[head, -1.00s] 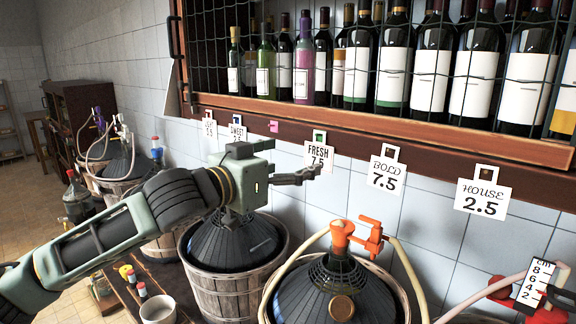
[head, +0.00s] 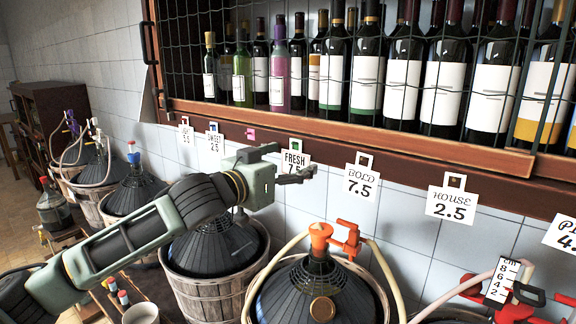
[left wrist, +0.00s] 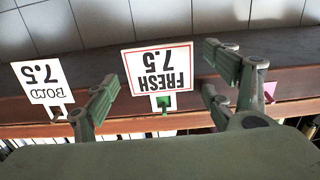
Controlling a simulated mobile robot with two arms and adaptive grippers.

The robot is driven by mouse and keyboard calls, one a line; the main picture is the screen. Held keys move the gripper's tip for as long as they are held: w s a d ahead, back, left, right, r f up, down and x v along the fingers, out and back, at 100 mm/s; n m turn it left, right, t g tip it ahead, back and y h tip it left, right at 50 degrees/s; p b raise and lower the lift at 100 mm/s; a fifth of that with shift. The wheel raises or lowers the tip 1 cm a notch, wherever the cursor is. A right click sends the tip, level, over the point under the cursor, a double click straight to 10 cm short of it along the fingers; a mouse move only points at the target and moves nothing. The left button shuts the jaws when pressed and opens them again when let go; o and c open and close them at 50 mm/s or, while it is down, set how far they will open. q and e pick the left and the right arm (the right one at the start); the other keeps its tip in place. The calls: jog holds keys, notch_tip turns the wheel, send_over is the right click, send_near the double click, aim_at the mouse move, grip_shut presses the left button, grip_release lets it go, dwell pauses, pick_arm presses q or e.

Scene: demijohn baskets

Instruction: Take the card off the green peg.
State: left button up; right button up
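The white card reading FRESH 7.5 (head: 294,157) hangs on the green peg (head: 295,144) on the brown rail under the bottle shelf. In the left wrist view the card (left wrist: 160,68) appears upside down, with the green peg (left wrist: 163,101) showing in its hanger opening. My left gripper (head: 304,173) is in front of the card's lower part and hides some of it in the head view. In the left wrist view the left gripper (left wrist: 163,82) is open, its fingers on either side of the card, with gaps visible. My right gripper is not in view.
The BOLD card (head: 361,182) and HOUSE card (head: 451,204) hang to the right. To the left are a bare pink peg (head: 250,134) and the SWEET card (head: 214,139). Wire-fronted shelving (head: 330,125) holds bottles above. Basketed demijohns (head: 318,290) stand below, one with an orange tap.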

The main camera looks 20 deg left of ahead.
aim_at(295, 158)
pick_arm(q)
jog(key=c, duration=0.9)
jog(key=shift+r+p, duration=0.35)
jog(key=shift+p, duration=0.1)
jog(key=shift+v, duration=1.55)
jog(key=shift+s+r, duration=0.1)
jog(key=shift+r, duration=0.1)
jog(key=v, duration=0.6)
jog(key=shift+s+r+b, duration=0.35)
jog(key=shift+r, duration=0.1)
jog(key=shift+a, duration=0.15)
